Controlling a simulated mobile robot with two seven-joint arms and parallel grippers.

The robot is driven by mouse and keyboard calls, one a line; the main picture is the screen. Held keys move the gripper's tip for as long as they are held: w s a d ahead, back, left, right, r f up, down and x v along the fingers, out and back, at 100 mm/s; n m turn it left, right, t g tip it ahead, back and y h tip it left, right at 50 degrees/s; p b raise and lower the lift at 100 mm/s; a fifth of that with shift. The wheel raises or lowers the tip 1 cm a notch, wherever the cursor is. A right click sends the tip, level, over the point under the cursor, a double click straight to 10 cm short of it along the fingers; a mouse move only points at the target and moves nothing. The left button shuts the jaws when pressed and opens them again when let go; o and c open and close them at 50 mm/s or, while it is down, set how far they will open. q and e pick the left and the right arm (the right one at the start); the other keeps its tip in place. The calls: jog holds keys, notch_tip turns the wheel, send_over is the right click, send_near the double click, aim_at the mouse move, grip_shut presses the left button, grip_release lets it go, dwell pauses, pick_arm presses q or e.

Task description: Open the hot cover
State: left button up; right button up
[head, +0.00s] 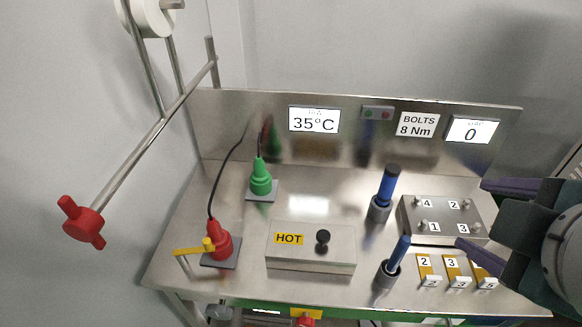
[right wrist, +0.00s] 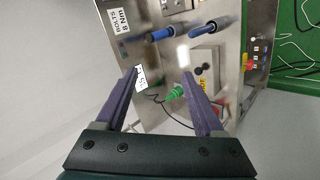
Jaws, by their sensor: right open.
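The hot cover (head: 340,252) is a low metal box with a yellow HOT label (head: 289,239) and a black knob (head: 322,237) on top. It sits shut at the front middle of the steel bench. It also shows in the right wrist view (right wrist: 212,55), at an angle. My right gripper (head: 472,213) is at the right edge of the head view, open and empty. It is well to the right of the cover and touches nothing that I can see. In the right wrist view its two fingers are spread apart. My left gripper is not in view.
Two blue-handled tools (head: 390,186) (head: 399,252) stand in holders between the cover and my right gripper. A numbered bolt block (head: 440,228) and yellow numbered pieces (head: 425,267) lie near the gripper. Red (head: 222,241) and green (head: 260,180) plugs stand left of the cover.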

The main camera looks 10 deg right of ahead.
jog(key=w+f+n+t+h+b, duration=0.1)
jog(key=w+f+n+t+b, duration=0.35)
jog(key=f+b, duration=0.65)
jog(key=n+t+y+b, duration=0.45)
jog(key=n+b, duration=1.55)
jog(key=b, duration=0.7)
send_near(326, 243)
jog(key=shift+w+d+r, duration=0.15)
jog(key=shift+w+d, duration=0.05)
jog(key=shift+w, duration=0.2)
jog(key=shift+w+d+r, duration=0.15)
jog(key=shift+w+d, duration=0.1)
jog(key=shift+w, duration=0.15)
jog(key=shift+a+f+n+y, duration=0.2)
jog(key=shift+f+n+y, duration=0.05)
jog(key=shift+n, duration=0.2)
jog(key=shift+w+a+b, duration=0.15)
jog(key=shift+b, duration=0.15)
jog(key=shift+w, duration=0.3)
jog(key=w+b, duration=0.1)
jog(key=w, duration=0.8)
jog(key=shift+w+a, duration=0.1)
jog(key=shift+a, duration=0.05)
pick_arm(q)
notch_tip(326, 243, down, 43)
